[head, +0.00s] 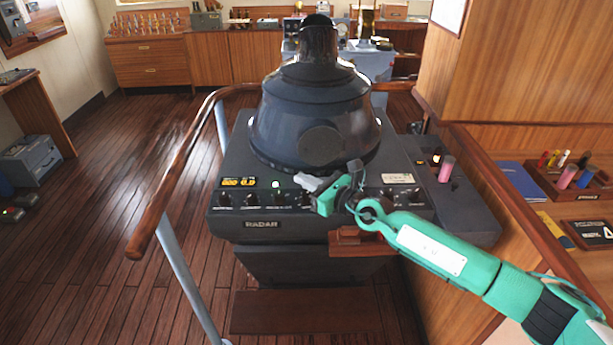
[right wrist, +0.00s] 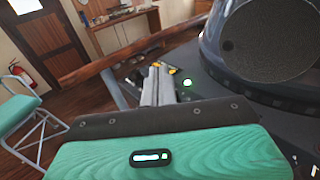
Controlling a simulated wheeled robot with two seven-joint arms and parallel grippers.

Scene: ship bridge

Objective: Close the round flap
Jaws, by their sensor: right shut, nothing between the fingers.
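The round flap (head: 321,146) is a dark grey disc on the front of the black radar hood (head: 270,125). It looks flat against the hood, but I cannot tell whether it is fully shut. In the right wrist view the round flap (right wrist: 270,43) shows at the upper right, with a speckled face. My right gripper (head: 309,184) is shut and empty, in front of and below the flap, just above the radar's control panel. Its grey fingers (right wrist: 157,86) lie together in the right wrist view, left of the flap and apart from it. My left gripper is out of view.
The radar console (head: 232,222) has knobs and lit displays along its front edge. A wooden handrail (head: 170,188) curves round its left side. A pink cylinder (head: 447,168) stands on the right. A side desk with a pen rack (head: 545,180) is at far right.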

